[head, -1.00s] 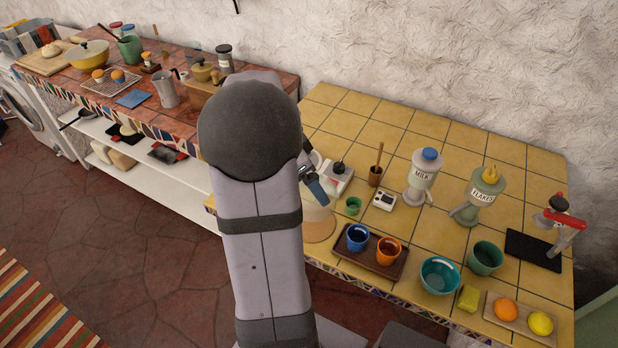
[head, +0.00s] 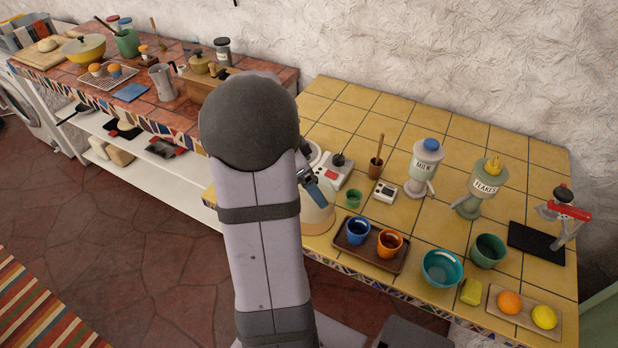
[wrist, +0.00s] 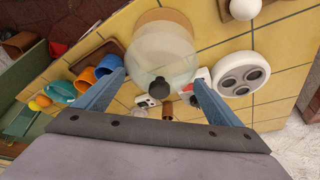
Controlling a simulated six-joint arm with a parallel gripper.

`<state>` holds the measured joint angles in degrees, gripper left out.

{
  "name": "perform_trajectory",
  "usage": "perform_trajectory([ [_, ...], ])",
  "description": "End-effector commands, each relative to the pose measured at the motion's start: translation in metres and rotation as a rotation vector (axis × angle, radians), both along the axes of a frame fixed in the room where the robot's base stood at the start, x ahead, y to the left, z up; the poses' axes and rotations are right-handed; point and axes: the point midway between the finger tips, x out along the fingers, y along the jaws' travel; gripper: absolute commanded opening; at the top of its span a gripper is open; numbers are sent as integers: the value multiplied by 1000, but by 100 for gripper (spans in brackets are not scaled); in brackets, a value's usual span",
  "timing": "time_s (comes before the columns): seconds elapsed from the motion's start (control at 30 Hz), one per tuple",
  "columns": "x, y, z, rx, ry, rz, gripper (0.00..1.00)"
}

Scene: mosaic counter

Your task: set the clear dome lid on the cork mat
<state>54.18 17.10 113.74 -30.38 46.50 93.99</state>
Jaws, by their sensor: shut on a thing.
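The clear dome lid (wrist: 163,55) is a see-through pale bowl shape with a black knob (wrist: 160,84). It sits between the two blue fingers of my gripper (wrist: 158,78), which is shut on its sides. In the head view my gripper (head: 321,193) and the lid are partly hidden behind my arm. The cork mat (wrist: 165,15) is a round tan disc seen just past the lid in the wrist view. In the head view the cork mat (head: 318,228) lies at the left front of the yellow tiled counter, with the lid over it. I cannot tell whether they touch.
A brown tray (head: 372,258) with blue and orange cups stands right of the mat. A white device (head: 335,170) stands behind it, with a green cup (head: 353,198) nearby. The counter's front edge is close to the mat. The back of the counter (head: 350,105) is clear.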

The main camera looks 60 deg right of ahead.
Motion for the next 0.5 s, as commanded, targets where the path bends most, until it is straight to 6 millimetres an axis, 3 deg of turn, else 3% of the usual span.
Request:
perform_trajectory([
  [0.2,0,0,-21,0,0,0,64],
  [0.5,0,0,-29,0,0,0,64],
])
